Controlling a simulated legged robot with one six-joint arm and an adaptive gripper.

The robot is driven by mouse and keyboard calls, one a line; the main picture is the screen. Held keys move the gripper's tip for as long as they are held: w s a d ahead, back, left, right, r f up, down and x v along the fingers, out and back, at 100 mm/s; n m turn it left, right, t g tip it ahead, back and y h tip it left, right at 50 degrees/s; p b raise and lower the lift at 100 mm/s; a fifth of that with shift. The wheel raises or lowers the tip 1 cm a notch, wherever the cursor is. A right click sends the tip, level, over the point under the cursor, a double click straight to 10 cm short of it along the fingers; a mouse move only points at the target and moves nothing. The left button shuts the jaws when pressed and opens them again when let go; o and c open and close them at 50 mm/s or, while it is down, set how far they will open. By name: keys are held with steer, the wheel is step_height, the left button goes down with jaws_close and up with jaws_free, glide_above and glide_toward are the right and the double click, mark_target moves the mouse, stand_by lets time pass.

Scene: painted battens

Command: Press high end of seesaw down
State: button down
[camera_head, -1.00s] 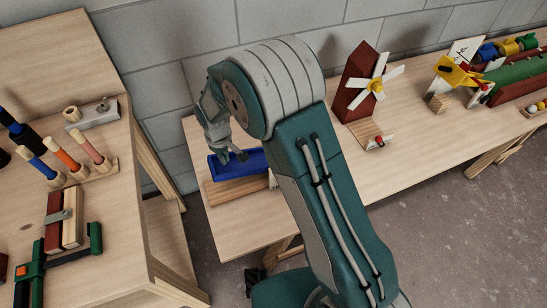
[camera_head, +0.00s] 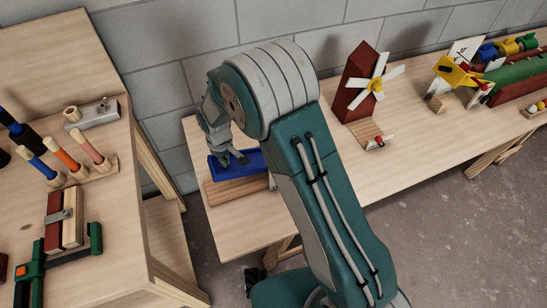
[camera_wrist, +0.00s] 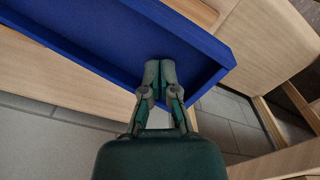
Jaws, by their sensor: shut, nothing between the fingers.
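A long blue trough-like piece with raised rims (camera_head: 218,171) lies at the left end of the far table. A plain wooden batten (camera_head: 237,191) lies along its front side. I cannot tell for sure which of these is the seesaw, and no pivot shows. My gripper (camera_head: 239,160) is shut and empty, pointing down at the blue piece. In the wrist view the blue piece (camera_wrist: 85,35) fills the top, and my fingertips (camera_wrist: 160,63) are over its floor near one end. I cannot tell whether they touch it. My arm hides the right end in the head view.
A red-brown block with a white pinwheel (camera_head: 376,85) stands to the right on the same table (camera_head: 440,125). Farther right are a yellow piece (camera_head: 455,72) and a green-topped box (camera_head: 520,77). A nearer bench (camera_head: 110,215) at left holds pegs and a clamp. A block wall stands behind.

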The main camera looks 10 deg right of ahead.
steer(key=shift+f, duration=4)
stand_by(0.8)
steer(key=shift+r, duration=6.05)
